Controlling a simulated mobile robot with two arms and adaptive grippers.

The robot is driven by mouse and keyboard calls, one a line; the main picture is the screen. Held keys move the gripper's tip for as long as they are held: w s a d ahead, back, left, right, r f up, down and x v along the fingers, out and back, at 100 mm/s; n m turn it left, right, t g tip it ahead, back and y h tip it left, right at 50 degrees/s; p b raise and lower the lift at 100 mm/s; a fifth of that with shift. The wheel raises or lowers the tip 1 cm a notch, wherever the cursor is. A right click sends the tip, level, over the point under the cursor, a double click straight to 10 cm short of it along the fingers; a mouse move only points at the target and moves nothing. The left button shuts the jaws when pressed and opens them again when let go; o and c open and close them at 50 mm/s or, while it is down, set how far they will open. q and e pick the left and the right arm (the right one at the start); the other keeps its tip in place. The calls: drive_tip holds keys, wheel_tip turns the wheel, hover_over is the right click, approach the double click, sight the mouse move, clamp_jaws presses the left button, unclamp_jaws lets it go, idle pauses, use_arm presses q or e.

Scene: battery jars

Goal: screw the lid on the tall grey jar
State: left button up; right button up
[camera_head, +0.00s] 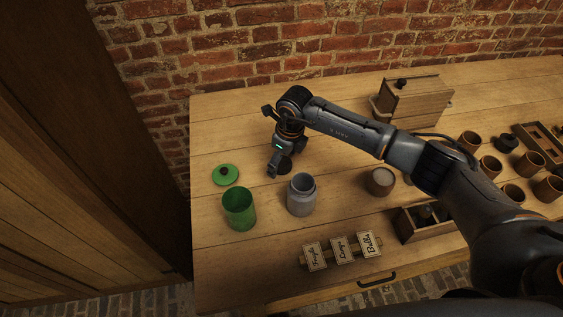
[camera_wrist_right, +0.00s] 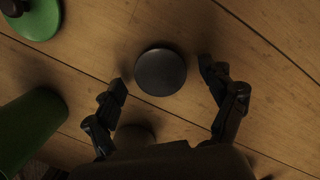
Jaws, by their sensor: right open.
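The tall grey jar (camera_head: 301,196) stands upright and open on the wooden table. A dark round lid (camera_wrist_right: 160,72) lies flat on the wood in the right wrist view. In the head view the dark lid (camera_head: 286,168) is partly hidden by my right gripper (camera_head: 279,163), just behind the grey jar. My right gripper is open, its fingertips (camera_wrist_right: 165,82) apart on either side of the lid, not visibly touching it. My left gripper is out of view.
A green jar (camera_head: 239,210) stands left of the grey jar, with a green lid (camera_head: 225,175) behind it. A small round container (camera_head: 380,181) stands to the right. Label cards (camera_head: 341,250) lie in front. A wooden box (camera_head: 415,99) stands behind my right arm.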

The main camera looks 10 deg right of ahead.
drive_tip(key=c, duration=0.8)
drive_tip(key=shift+o, duration=0.2)
drive_tip(key=shift+r, duration=0.15)
drive_tip(key=shift+r, duration=0.25)
wheel_tip(320, 180, up, 2)
drive_tip(key=shift+w, duration=0.1)
drive_tip(key=s+a+r+b, duration=0.2)
drive_tip(key=s+r, duration=0.3)
drive_tip(key=s, duration=0.1)
drive_tip(key=s+a+r+b, duration=0.2)
drive_tip(key=s+a+r, duration=0.1)
drive_tip(key=s+r, duration=0.2)
drive_tip(key=shift+s+a+r, duration=0.15)
drive_tip(key=shift+s+a, duration=0.2)
drive_tip(key=shift+s, duration=0.65)
